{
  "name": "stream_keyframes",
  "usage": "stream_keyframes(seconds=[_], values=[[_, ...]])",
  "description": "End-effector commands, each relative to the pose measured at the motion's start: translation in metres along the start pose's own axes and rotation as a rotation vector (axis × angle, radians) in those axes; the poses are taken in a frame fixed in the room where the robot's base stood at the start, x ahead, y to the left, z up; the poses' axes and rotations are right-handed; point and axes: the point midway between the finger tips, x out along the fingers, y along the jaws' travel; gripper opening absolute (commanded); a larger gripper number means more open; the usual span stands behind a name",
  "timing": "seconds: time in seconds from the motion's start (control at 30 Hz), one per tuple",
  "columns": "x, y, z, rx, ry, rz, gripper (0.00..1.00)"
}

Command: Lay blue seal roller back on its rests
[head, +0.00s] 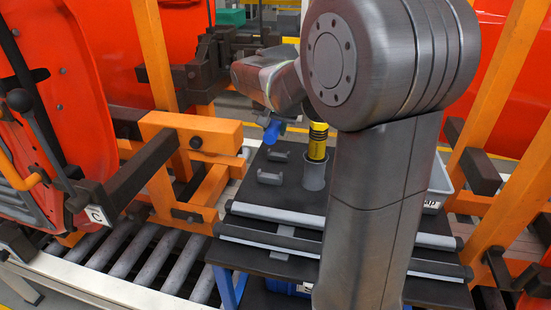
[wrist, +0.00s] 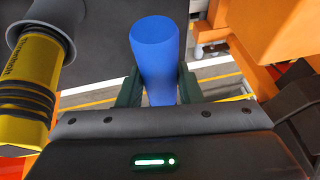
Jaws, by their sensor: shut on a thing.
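My gripper (wrist: 158,88) is shut on the blue seal roller (wrist: 157,45), which stands out beyond the fingers in the wrist view. In the head view the blue roller (head: 272,132) hangs below my wrist, above the left edge of the dark table top. Two small grey rests (head: 270,178) stand on the table just below and right of it, and nothing lies on them. The roller looks apart from the rests. My arm hides part of the table's right side.
A yellow and black cylinder (head: 317,142) stands upright in a grey cup (head: 314,172), close right of the rests. Grey rails (head: 275,215) cross the table front. An orange frame (head: 192,135) with a red door stands left, above a roller conveyor (head: 145,262).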

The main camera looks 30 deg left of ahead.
Motion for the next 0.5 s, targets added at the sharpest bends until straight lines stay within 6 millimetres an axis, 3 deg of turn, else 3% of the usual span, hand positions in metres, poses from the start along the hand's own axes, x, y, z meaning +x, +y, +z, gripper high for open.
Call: stream_keyframes(seconds=[0.13, 0.5], values=[[0.006, 0.001, 0.003, 0.0, -0.001, 0.001, 0.0], [0.051, 0.009, 0.021, -0.001, -0.002, 0.002, 0.0]])
